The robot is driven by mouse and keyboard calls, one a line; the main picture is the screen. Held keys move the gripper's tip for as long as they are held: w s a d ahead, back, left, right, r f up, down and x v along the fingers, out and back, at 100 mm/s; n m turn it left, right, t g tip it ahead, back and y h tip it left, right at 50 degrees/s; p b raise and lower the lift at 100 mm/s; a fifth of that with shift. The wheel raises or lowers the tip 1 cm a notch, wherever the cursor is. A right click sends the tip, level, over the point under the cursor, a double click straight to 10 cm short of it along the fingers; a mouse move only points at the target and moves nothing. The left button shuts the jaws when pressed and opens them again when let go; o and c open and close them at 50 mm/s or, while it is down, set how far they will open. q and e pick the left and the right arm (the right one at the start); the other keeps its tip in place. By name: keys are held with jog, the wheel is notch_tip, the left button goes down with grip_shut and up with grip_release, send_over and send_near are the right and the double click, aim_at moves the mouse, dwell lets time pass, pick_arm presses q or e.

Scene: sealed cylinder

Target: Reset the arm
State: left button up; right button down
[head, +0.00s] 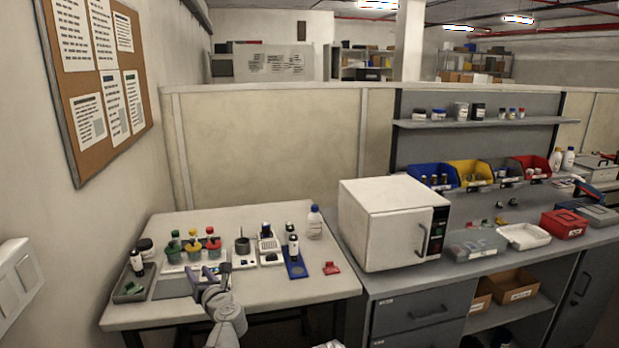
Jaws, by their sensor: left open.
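My left gripper (208,276) is over the front of the white table (270,293), its arm coming up from the bottom edge. Its fingers are apart, and I see nothing between them. It is in front of a rack with green, yellow and red-topped items (193,246). A white cylinder with a dark cap (293,247) stands upright on a blue base (296,268), to the right of the gripper and apart from it. My right gripper is out of view.
A grey tray (133,285) with a dark-capped bottle is at the table's left. A small red piece (331,268) lies at right, and a white bottle (314,222) stands behind. A white oven-like box (388,225) is on the grey counter. The table's front right is clear.

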pick_arm(q)
jog(key=w+d+r+m+t+h, duration=0.1)
jog(key=d+m+t+h, duration=0.1)
jog(key=d+m+h, duration=0.3)
jog(key=w+d+r+m+t+h, duration=0.2)
jog(key=d+m, duration=0.2)
jog(key=m, duration=0.3)
jog(key=s+d+f+m+g+h, duration=0.3)
jog(key=d+f+m+h, duration=0.6)
jog(key=m, duration=0.5)
jog(key=s+d+f+m+g, duration=0.3)
jog(key=s+f+m+g, duration=0.2)
jog(key=m, duration=0.1)
jog(key=s+a+f+m+g+y, duration=0.3)
jog(key=s+a+f+m+g, duration=0.15)
jog(key=s, duration=0.35)
jog(key=s+a+f+m+g+y, duration=0.3)
jog(key=s+a+f+g, duration=0.15)
jog(key=s, duration=0.45)
jog(key=s+d+r+m+p, duration=0.1)
jog(key=s+d, duration=0.1)
jog(key=d, duration=0.3)
jog(key=s+d+r+m+g+y+p, duration=0.1)
jog(key=s+d+r+m+p, duration=0.1)
jog(key=d, duration=0.4)
jog(key=shift+s+d+r+p, duration=0.2)
jog(key=shift+s+d+p, duration=0.1)
jog(key=shift+s, duration=0.5)
jog(key=shift+m, duration=0.25)
